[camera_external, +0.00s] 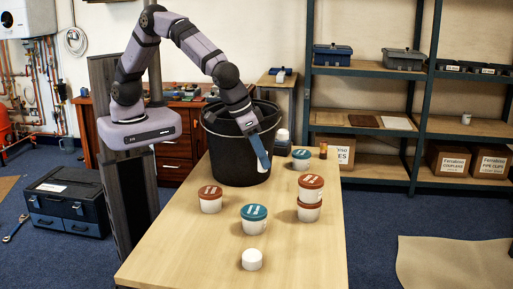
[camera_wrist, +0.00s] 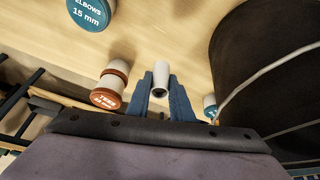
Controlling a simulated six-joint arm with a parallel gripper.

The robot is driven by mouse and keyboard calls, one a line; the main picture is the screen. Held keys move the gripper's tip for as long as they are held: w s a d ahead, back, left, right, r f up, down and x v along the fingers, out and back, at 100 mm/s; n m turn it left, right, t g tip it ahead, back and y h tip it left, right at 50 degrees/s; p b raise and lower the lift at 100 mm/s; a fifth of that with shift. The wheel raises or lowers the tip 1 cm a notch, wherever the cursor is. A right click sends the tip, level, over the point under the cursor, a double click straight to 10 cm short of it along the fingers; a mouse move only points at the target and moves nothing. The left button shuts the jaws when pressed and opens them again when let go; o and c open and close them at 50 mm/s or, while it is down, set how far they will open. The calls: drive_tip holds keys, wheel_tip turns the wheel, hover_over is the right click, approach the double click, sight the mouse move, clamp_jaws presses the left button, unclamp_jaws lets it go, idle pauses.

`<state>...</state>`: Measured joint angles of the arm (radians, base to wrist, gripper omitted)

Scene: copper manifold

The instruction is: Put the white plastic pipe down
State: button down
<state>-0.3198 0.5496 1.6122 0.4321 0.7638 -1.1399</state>
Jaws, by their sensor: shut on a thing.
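My gripper (camera_external: 262,158) is shut on the white plastic pipe (camera_wrist: 161,72). In the wrist view, the pipe is a short white tube with a dark open end, between the two blue fingers (camera_wrist: 160,88). In the external view, a small pale part of the pipe (camera_external: 263,167) shows at the fingertips, in front of the black bucket's right side. The fingers hide most of it there. The pipe is above the wooden table (camera_external: 185,250); the exact height is hard to tell.
The black bucket (camera_external: 222,160) stands close beside my gripper. Brown-lidded tubs (camera_external: 210,200), a stacked pair (camera_external: 310,198) and teal-lidded tubs (camera_external: 254,220) stand on the table. A small white cylinder (camera_external: 251,260) is near the front. Bare table lies at front left and front right.

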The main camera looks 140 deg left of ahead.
drive_tip(key=shift+f+p, duration=0.65)
drive_tip(key=shift+f, duration=4.5)
drive_tip(key=shift+f, duration=0.15)
drive_tip(key=c, duration=1.6)
unclamp_jaws()
drive_tip(key=shift+o, duration=0.2)
drive_tip(key=shift+d+r, duration=0.1)
drive_tip(key=shift+r, duration=0.3)
drive_tip(key=b+v, duration=0.1)
drive_tip(key=v, duration=1)
drive_tip(key=shift+r+b, duration=0.25)
drive_tip(key=shift+b, duration=0.1)
drive_tip(key=shift+d, duration=0.1)
drive_tip(key=s+d+f+m+g+h, duration=0.1)
drive_tip(key=s+d+m+h, duration=0.1)
drive_tip(key=s+d+m, duration=0.4)
drive_tip(key=s+d+f+m+h, duration=0.2)
drive_tip(key=s+d+m, duration=0.5)
drive_tip(key=s+d, duration=0.6)
drive_tip(key=s, duration=0.4)
drive_tip(key=shift+s+g, duration=0.2)
drive_tip(key=shift+g, duration=0.2)
